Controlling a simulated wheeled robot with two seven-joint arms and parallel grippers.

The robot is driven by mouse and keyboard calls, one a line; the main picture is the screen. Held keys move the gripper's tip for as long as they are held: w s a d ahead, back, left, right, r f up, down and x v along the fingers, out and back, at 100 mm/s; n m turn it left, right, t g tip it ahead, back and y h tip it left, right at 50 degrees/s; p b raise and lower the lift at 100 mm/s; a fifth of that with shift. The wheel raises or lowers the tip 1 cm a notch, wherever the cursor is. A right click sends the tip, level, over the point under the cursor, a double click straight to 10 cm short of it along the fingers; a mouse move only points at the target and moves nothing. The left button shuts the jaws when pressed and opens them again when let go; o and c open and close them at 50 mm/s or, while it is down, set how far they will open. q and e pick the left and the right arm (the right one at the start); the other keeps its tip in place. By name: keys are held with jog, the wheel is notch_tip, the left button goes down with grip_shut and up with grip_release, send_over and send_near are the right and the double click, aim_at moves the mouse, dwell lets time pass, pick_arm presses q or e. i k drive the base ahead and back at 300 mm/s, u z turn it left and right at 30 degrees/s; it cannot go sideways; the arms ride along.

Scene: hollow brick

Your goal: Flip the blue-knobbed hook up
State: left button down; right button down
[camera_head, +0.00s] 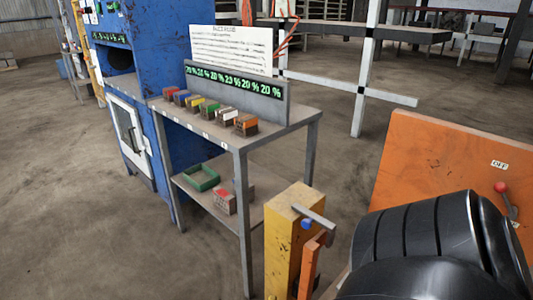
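A blue knob (307,224) sits on the side of a yellow post (284,245) near the bottom centre of the head view. Beside it a grey metal bar (316,217) sticks out from the top of the post toward the right and bends down at its end. An orange bar (310,265) stands tilted just below the grey bar. I cannot tell exactly how the knob and the bars join. Neither of my grippers is in view. A black, ribbed rounded part fills the lower right corner and seems to be my own arm; nothing shows it touching the hook.
A grey metal table (226,139) with several coloured blocks and a green percent display (232,82) stands left of the post. Its lower shelf holds a green tray (201,178). An orange panel (430,160) with an "OFF" label and a red-knobbed lever (507,196) is at right.

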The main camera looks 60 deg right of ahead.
aim_at(305, 223)
jog(key=i, duration=1.3)
jog(key=z, duration=2.35)
